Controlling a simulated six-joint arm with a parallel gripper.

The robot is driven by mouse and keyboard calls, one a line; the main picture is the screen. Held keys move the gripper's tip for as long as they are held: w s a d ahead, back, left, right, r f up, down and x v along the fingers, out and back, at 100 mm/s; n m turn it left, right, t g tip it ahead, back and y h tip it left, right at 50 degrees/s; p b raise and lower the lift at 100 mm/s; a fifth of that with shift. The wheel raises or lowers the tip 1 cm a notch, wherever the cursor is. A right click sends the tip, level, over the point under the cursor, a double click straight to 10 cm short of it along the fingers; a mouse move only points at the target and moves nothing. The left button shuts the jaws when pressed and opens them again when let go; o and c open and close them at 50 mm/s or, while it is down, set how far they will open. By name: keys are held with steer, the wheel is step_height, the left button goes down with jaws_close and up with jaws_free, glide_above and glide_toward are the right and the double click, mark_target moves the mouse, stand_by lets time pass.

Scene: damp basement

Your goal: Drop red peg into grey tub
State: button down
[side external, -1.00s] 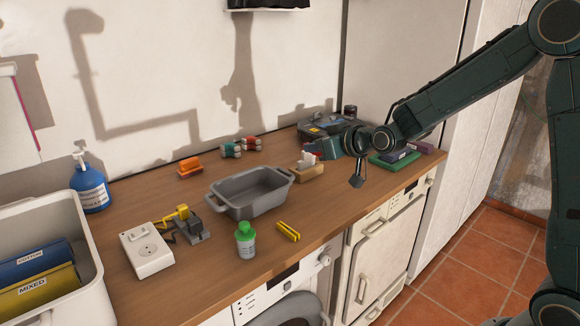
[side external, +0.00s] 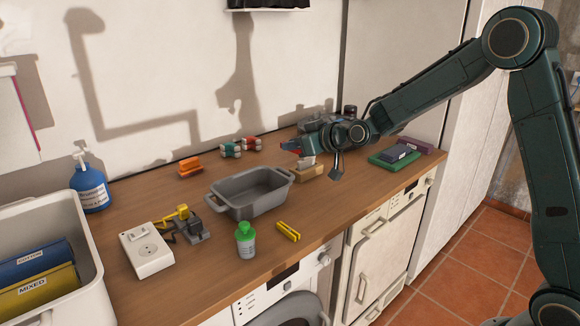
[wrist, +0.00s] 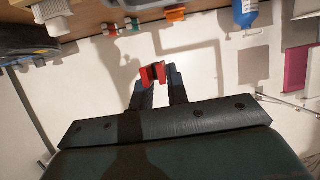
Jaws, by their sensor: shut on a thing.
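The red peg (wrist: 154,75) is between the fingertips of my gripper (wrist: 158,84) in the wrist view, and my gripper is shut on it. In the side view my gripper (side external: 290,146) holds the peg above the back right of the counter, near a small wooden box with white tissue. The grey tub (side external: 229,199) is an open oblong tub with two end handles, standing mid-counter. It is to the left of and nearer the camera than my gripper. The tub's visible inside looks empty.
A green-capped bottle (side external: 245,241) and a yellow clip (side external: 288,231) stand just in front of the tub. The tissue box (side external: 306,171) is close by its right handle. An orange item (side external: 190,166) and green-and-red items (side external: 241,146) lie behind it.

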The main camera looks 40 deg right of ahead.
steer(key=w+a+f+n+g+y, duration=0.1)
steer(key=w+a+f+n+y, duration=0.1)
steer(key=w+f+n+y, duration=0.1)
steer(key=w+a+f+n+g+y, duration=0.2)
steer(key=w+f+n+y, duration=0.1)
steer(key=w, duration=0.5)
steer(key=shift+n+g+y, duration=0.3)
steer(key=shift+n+y, duration=0.4)
steer(key=shift+y, duration=0.2)
steer(key=shift+f, duration=2.95)
